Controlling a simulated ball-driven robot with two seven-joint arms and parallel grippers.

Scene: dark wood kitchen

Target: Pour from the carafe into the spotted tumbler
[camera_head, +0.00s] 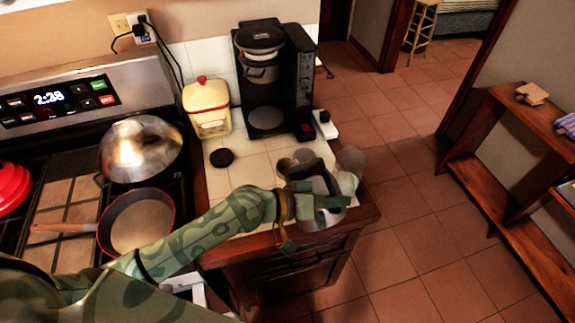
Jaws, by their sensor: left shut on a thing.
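My left gripper (318,201), at the end of a green patterned arm, is over the front right corner of the tiled counter. It is shut on what looks like the carafe, a grey, partly see-through vessel (324,217); the fingers cover part of it. Rounded grey shapes (350,162) show just behind and beside it. I cannot tell whether they belong to the carafe or to another thing. I cannot make out the spotted tumbler; it may be hidden behind the gripper and the vessel. My right gripper is not in view.
A black coffee maker (285,85) and a cream canister (207,108) with a red knob stand at the counter's back. A black disc (222,157) lies on the tiles. The stove at left bears a pan (140,222) and a metal dome (140,148). Floor lies right of the counter.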

